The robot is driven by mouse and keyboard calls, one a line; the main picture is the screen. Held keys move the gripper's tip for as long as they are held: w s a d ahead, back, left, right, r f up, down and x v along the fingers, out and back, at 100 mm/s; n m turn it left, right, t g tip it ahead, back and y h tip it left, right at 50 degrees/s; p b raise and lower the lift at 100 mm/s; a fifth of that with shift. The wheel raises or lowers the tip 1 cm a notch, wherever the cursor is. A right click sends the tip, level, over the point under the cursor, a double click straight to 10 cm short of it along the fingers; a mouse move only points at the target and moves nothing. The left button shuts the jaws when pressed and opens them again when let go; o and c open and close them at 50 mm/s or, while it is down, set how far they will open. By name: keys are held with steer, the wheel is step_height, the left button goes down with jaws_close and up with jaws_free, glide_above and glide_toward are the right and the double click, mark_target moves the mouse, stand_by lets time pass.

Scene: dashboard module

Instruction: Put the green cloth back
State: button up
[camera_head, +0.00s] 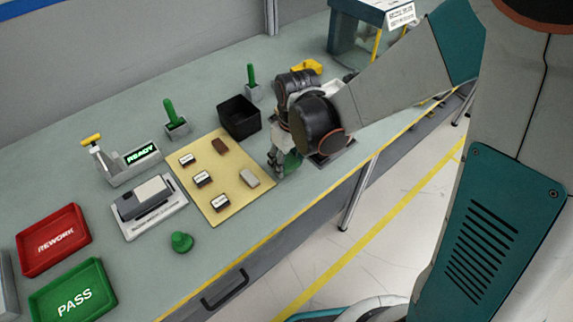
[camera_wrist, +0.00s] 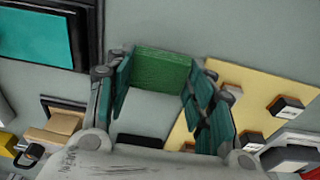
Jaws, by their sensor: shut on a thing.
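The green cloth (camera_wrist: 163,68) shows in the wrist view as a folded green block between my fingers. My gripper (camera_wrist: 157,78) is shut on it, with one teal finger at each side. In the head view my gripper (camera_head: 280,166) points down near the table's front edge, just right of the cream mat. A bit of green (camera_head: 292,163) shows beside the fingers there. My arm hides much of the area behind. I cannot tell whether the cloth touches the table.
A cream mat (camera_head: 198,171) with several small parts lies left of my gripper. A black bin (camera_head: 239,118) stands behind. Red REWORK (camera_head: 54,239) and green PASS (camera_head: 68,295) trays are at left. A dark-framed teal panel (camera_wrist: 35,36) shows in the wrist view.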

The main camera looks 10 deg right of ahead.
mark_target(291, 165)
steer(key=shift+f, duration=0.7)
steer(key=shift+f+b, duration=0.2)
steer(key=shift+b, duration=0.15)
steer(key=o, duration=1.1)
steer(key=shift+r, duration=0.2)
step_height(291, 165, up, 12)
steer(key=s+p, duration=0.1)
steer(key=p, duration=0.8)
steer(key=shift+d, duration=0.4)
steer(key=shift+s, duration=0.1)
